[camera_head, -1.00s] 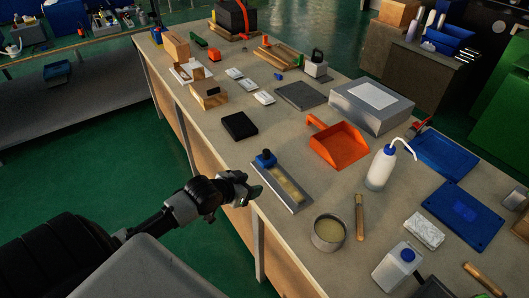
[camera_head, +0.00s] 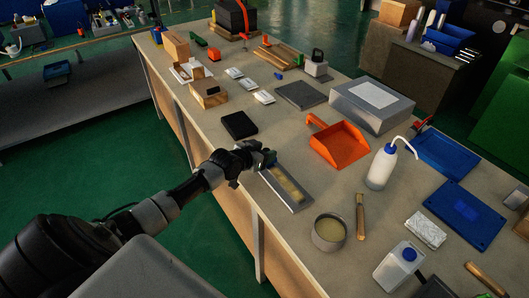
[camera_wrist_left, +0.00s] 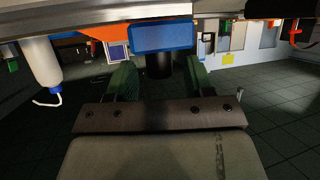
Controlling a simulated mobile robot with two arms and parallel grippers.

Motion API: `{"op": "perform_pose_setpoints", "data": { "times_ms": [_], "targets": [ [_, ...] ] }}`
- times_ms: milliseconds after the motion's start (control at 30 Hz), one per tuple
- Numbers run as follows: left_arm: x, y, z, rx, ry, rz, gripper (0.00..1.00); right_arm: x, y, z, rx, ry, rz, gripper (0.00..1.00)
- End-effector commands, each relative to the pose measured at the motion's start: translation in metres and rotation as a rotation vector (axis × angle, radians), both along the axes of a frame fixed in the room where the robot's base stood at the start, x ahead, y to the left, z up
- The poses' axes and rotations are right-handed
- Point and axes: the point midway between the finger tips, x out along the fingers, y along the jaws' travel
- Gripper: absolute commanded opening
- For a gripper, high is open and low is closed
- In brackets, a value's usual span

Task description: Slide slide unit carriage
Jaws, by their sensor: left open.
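The slide unit (camera_head: 287,188) is a grey metal rail with a yellowish inner strip, lying near the bench's left edge. Its blue carriage is at the far end, mostly hidden behind my left gripper (camera_head: 268,157) in the head view. In the left wrist view, a blue block (camera_wrist_left: 163,37) with a dark round post (camera_wrist_left: 160,65) shows ahead, between the two green fingers of my left gripper (camera_wrist_left: 161,78). The fingers are spread apart. Whether they touch the carriage cannot be told. My right gripper is in neither view.
A black pad (camera_head: 239,125) lies just beyond the slide unit. A round tin (camera_head: 329,231) stands near its close end. An orange dustpan (camera_head: 340,145) and a white wash bottle (camera_head: 382,167) are to the right. Some bare bench lies between them.

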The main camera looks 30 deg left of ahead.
Motion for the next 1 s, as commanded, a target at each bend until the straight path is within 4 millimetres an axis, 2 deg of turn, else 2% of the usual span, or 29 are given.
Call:
{"op": "perform_pose_setpoints", "data": {
  "times_ms": [367, 700, 867, 1000],
  "targets": [
    [0.0044, -0.0009, -0.0019, 0.001, 0.001, 0.0, 0.51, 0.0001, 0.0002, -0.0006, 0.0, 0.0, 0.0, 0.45],
    [0.0043, -0.0008, -0.0018, 0.001, 0.001, 0.0, 0.0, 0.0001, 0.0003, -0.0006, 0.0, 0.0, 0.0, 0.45],
    [0.0041, -0.001, -0.0015, 0.001, 0.001, 0.0, 0.0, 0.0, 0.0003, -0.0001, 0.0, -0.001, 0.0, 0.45],
    [0.0017, -0.007, 0.0011, -0.002, 0.001, -0.001, 0.0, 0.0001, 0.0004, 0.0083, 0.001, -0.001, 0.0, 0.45]
  ]
}}
